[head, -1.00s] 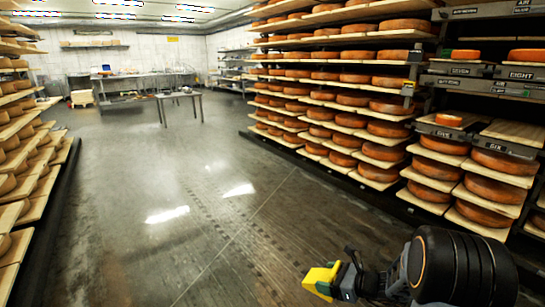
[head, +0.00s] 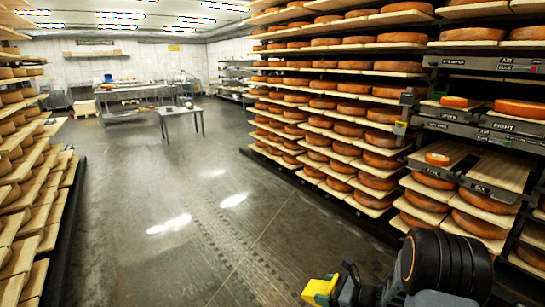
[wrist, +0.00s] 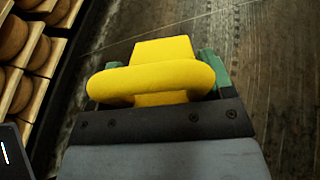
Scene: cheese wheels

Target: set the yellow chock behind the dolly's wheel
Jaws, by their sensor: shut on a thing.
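The yellow chock (head: 320,289) is at the bottom of the head view, held by my gripper (head: 335,289). In the wrist view the chock (wrist: 150,80) has a rounded bar across it and a block part beyond. My gripper (wrist: 152,92) is shut on it, with a green finger pad showing at each side. The chock appears held in the air above the dark floor. I see no dolly and no dolly wheel in either view.
Racks of orange cheese wheels (head: 385,140) line the right, and another rack (head: 30,200) stands on the left. The wet floor (head: 200,230) between them is open. A small table (head: 180,110) and a long bench (head: 130,93) stand at the back.

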